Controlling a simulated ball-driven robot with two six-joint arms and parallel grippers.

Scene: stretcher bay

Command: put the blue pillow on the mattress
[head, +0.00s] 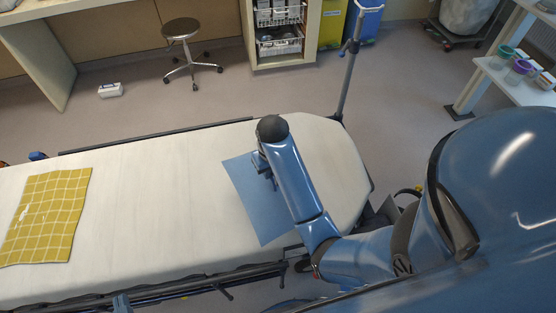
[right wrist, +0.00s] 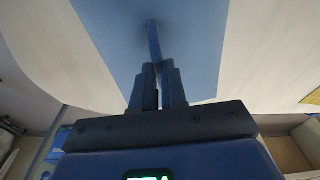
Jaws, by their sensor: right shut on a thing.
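The blue pillow (head: 250,203) shows as a flat blue rectangle over the right end of the white mattress (head: 150,165). I cannot tell whether it rests on the mattress or hangs just above it. My right gripper (head: 264,172) is at the pillow, and my arm hides part of the pillow's right side. In the right wrist view, the gripper's fingers (right wrist: 158,75) are shut on a thin raised blue ridge of the pillow (right wrist: 195,45). My left gripper is not in view.
A yellow checked cloth (head: 48,215) lies on the mattress's left part. Bare mattress lies between it and the pillow. A pole (head: 348,75) stands at the stretcher's far right corner. A stool (head: 182,35) and a shelf unit (head: 283,55) stand beyond. A white shelf (head: 515,75) is at the right.

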